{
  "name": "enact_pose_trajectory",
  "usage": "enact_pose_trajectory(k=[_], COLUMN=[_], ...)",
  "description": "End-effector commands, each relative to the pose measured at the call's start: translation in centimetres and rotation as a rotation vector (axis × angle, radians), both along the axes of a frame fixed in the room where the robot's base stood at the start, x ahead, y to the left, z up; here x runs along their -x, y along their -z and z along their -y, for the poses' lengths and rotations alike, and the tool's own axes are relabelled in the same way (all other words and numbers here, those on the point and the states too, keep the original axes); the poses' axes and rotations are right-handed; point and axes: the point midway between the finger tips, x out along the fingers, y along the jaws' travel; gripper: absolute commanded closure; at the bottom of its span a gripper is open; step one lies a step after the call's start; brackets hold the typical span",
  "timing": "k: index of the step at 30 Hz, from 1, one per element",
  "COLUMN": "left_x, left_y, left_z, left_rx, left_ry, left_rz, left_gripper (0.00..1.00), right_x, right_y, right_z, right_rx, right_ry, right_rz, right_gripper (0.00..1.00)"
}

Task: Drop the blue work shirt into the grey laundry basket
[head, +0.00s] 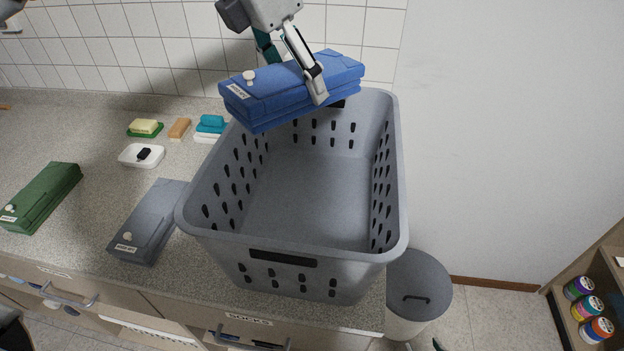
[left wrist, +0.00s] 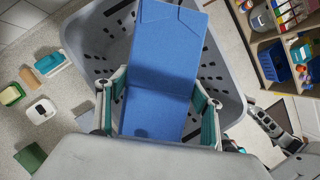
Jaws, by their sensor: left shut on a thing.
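The blue work shirt (head: 290,90) is a folded bundle with a white label and a round button. My left gripper (head: 312,85) is shut on it and holds it above the far left part of the grey laundry basket (head: 285,258). In the left wrist view the shirt (left wrist: 165,75) lies between the two fingers of my left gripper (left wrist: 160,110), with the basket rim (left wrist: 78,35) beneath. The basket stands on the counter and its visible inside is empty.
A grey folded garment (head: 150,220) and a green one (head: 42,197) lie left of the basket. Soaps and sponges (head: 180,129) sit behind them on the counter (head: 85,140). A lidded grey bin (head: 418,285) stands on the floor at right, near a shelf (head: 590,285).

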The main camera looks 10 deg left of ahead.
Motion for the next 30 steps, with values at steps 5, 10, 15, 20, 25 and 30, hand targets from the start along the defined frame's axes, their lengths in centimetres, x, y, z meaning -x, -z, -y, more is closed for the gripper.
enact_pose_trajectory(k=[5,10,15,20,25,30], left_x=[0.0,0.0,0.0,0.0,0.0,0.0], left_y=[2.3,4.0,4.6,4.5,4.5,4.5], left_z=[0.0,0.0,0.0,0.0,0.0,0.0], left_rx=[0.000,0.000,0.001,0.001,0.001,0.001], left_ry=[0.001,0.001,0.000,0.000,0.000,0.000], left_rz=[0.000,0.000,0.000,0.001,0.000,-0.001], left_gripper=[0.62,0.62,0.62,0.62,0.14,0.14], right_x=[0.0,-0.9,-1.6,-1.6,-1.6,-1.4], right_y=[0.7,-0.2,-1.1,-1.2,-1.0,-0.7], right_z=[-0.7,-1.7,-2.4,-2.3,-2.1,-2.0], right_rx=[-0.012,-0.028,-0.035,-0.033,-0.031,-0.028], right_ry=[-0.003,-0.018,-0.034,-0.035,-0.034,-0.033], right_rz=[0.005,0.041,0.064,0.066,0.062,0.057], right_gripper=[0.60,0.60,0.60,0.60,0.60,0.60])
